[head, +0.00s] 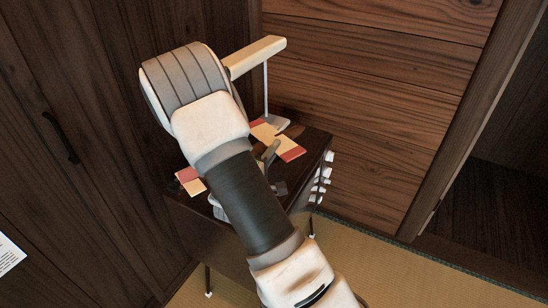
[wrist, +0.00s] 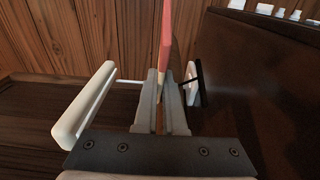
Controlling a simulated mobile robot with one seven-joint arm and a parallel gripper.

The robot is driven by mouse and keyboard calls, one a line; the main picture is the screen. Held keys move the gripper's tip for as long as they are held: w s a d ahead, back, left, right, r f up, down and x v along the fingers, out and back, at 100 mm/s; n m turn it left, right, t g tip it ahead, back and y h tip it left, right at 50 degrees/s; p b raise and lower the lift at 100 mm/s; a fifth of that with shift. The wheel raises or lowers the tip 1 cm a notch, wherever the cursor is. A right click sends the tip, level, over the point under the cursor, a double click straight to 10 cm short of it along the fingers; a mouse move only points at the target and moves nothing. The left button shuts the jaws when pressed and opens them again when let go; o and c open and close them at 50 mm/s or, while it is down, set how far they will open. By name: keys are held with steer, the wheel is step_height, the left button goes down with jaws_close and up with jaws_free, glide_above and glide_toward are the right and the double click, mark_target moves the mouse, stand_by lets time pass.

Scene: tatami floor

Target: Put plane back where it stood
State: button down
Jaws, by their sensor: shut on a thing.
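The plane, a thin pink and cream thing, stands nearly edge-on between my fingertips in the wrist view (wrist: 166,38). My gripper (wrist: 163,92) is shut on it. In the head view, a pink and cream flat part (head: 290,152) shows beside my grey fingers, over the top of a small dark cabinet (head: 315,150). Another pink and cream piece (head: 190,180) shows left of my arm; I cannot tell whether it belongs to the same thing. My forearm hides most of my gripper and the plane's middle. I cannot tell whether the plane touches the cabinet top.
A cream lamp (head: 257,57) on a thin post stands at the cabinet's back; its head is left of my gripper in the wrist view (wrist: 85,105). White knobs (head: 325,172) line the cabinet's right side. Wooden walls stand close behind and left. Tatami (head: 400,275) is clear at right.

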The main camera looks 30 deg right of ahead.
steer(key=shift+f+b, duration=1.75)
steer(key=shift+f, duration=1.6)
steer(key=shift+f+b, duration=0.65)
steer(key=c, duration=0.9)
jaws_free()
